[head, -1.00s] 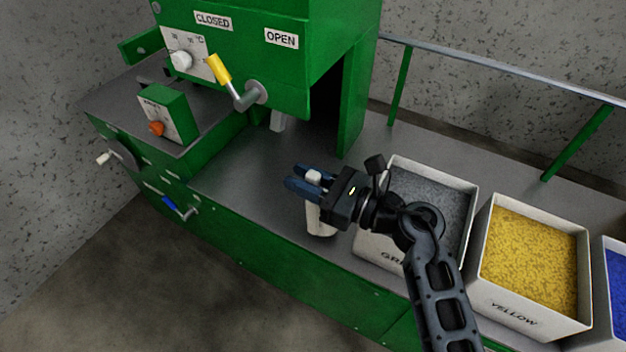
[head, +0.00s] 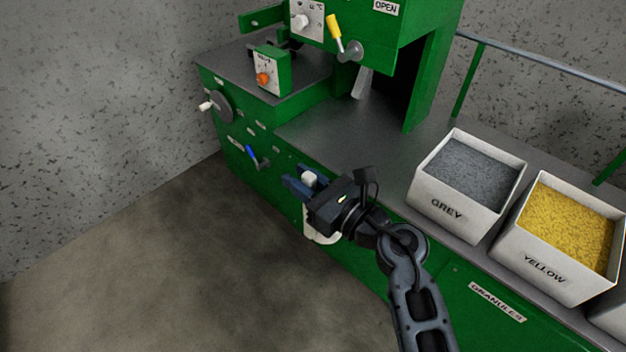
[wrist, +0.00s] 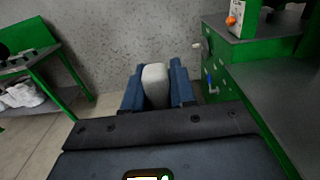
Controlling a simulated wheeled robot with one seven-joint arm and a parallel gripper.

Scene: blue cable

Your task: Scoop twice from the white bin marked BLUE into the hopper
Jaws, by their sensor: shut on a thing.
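My gripper (head: 301,187) is shut on the white scoop, whose handle (head: 309,179) stands up between the blue fingers. The scoop's white lower part (head: 318,235) shows below my gripper, in front of the green bench front; whether it holds granules is hidden. In the wrist view the pale handle (wrist: 155,86) sits between both fingers. The corner of a third white bin (head: 610,322) shows at the right edge of the head view; its label and contents are out of frame. I cannot make out the hopper.
The green machine (head: 425,85) stands on the bench, with a yellow-handled lever (head: 335,28). White bins of grey granules (head: 440,205) and yellow granules (head: 540,262) stand at right. The floor (head: 190,265) in front is clear. The wrist view shows a green table (wrist: 40,85) at left.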

